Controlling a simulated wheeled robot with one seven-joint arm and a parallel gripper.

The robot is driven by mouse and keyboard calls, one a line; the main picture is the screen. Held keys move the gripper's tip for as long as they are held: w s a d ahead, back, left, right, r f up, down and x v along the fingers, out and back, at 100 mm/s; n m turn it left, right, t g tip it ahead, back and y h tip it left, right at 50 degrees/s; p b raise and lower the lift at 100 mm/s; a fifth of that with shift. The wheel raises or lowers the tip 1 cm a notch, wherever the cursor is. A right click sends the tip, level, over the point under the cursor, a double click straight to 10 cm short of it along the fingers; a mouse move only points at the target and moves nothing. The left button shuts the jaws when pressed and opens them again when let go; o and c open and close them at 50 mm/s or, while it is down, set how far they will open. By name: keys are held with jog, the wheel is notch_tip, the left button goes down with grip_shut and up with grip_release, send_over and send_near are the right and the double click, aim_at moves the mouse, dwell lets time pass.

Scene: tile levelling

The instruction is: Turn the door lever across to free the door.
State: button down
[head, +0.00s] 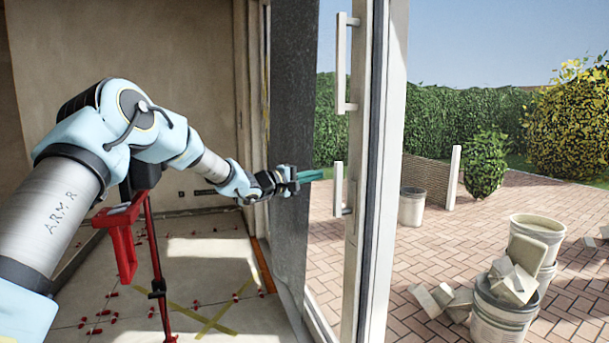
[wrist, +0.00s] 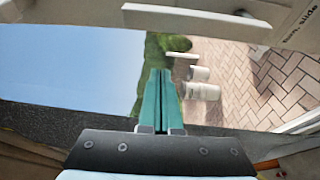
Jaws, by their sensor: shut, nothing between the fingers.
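The white door lever (head: 338,188) stands upright on the pale door frame (head: 378,200), with its mount near its lower end. In the wrist view, which is turned sideways, the lever (wrist: 190,21) lies across the top. My gripper (head: 322,174) has teal fingers, pressed together and empty. It points right at the lever's upper part, with a small gap between the tips and the lever. In the wrist view the fingertips (wrist: 160,70) are below the lever, not touching it.
A longer fixed pull handle (head: 341,65) is above the lever. A dark grey wall edge (head: 292,130) is close beside my wrist. A label (wrist: 299,25) with writing is near the lever. Outside are buckets (head: 500,315) with rubble; a red tool on a stand (head: 125,235) is indoors.

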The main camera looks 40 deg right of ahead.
jog(key=shift+s+d+p, duration=0.3)
jog(key=shift+s+p, duration=0.05)
jog(key=shift+s, duration=0.6)
jog(key=shift+s+d+p, duration=0.3)
jog(key=shift+s+p, duration=0.05)
jog(key=shift+s, duration=0.6)
jog(key=shift+s+a+m+b, duration=0.1)
jog(key=shift+s+m+b, duration=0.2)
jog(key=shift+b, duration=0.2)
